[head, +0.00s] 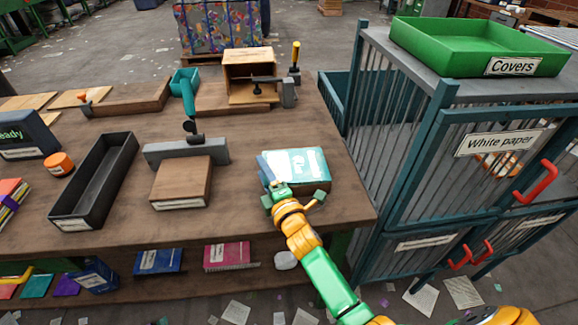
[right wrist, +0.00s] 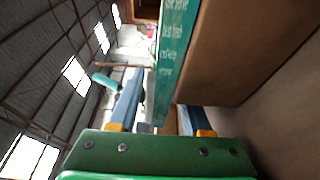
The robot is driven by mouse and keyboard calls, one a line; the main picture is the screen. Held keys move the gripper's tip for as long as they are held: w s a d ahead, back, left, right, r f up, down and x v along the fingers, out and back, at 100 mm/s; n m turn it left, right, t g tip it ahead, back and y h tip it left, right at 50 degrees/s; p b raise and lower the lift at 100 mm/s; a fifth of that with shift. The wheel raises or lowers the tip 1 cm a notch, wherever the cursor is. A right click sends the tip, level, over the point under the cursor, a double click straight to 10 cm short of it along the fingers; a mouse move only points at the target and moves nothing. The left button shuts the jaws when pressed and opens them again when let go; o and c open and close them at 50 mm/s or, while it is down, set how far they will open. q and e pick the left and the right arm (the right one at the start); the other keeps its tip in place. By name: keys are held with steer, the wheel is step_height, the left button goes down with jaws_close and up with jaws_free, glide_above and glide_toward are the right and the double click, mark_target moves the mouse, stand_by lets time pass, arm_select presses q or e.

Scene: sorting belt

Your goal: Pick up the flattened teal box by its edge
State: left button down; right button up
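The flattened teal box (head: 300,160) lies at the right part of the wooden table, on top of a low brown block (head: 312,187). Its teal face with white print also shows in the right wrist view (right wrist: 178,45), seen nearly edge-on. My right gripper (head: 294,195) is at the near edge of the teal box. In the right wrist view its two blue fingers (right wrist: 165,112) stand apart, with the box's edge reaching between them. Whether either finger touches it, I cannot tell. The brown block (right wrist: 245,50) lies close beside one finger. My left gripper is not in view.
A brown book-like block (head: 182,180) before a grey clamp (head: 187,151), and a long black tray (head: 97,182), stand to the left. An open wooden box (head: 250,70) is behind. A teal cage (head: 450,165) with a green tray (head: 478,42) stands right of the table.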

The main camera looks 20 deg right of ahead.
steer(key=shift+s, duration=0.1)
jaws_close()
